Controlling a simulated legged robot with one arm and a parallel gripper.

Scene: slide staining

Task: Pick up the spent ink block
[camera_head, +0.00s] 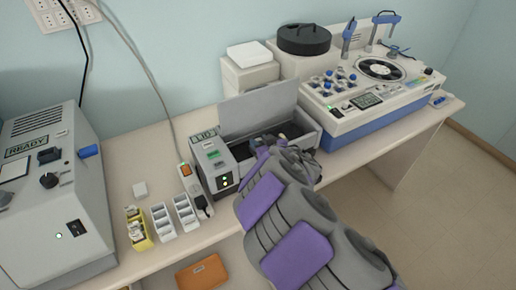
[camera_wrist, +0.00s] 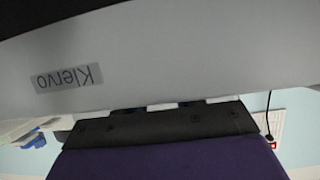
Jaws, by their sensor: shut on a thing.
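A grey machine (camera_head: 222,174) with a lit display stands on the bench, its lid (camera_head: 258,106) raised at the back over a dark bay (camera_head: 292,130). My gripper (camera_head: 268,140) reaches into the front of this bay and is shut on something. The head view hides what is between the fingers; by its place in the bay it is most likely the spent ink block. In the wrist view, the dark gripper body (camera_wrist: 160,126) is close to a pale grey surface (camera_wrist: 190,60) marked "Klervo", seen upside down. The fingertips are not clear there.
A white-and-blue machine (camera_head: 372,98) with a round rotor stands to the right. A grey "READY" unit (camera_head: 50,200) is at the left. Small racks (camera_head: 162,220) and a power strip (camera_head: 196,190) lie between. An orange-brown item (camera_head: 202,273) lies below the bench edge.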

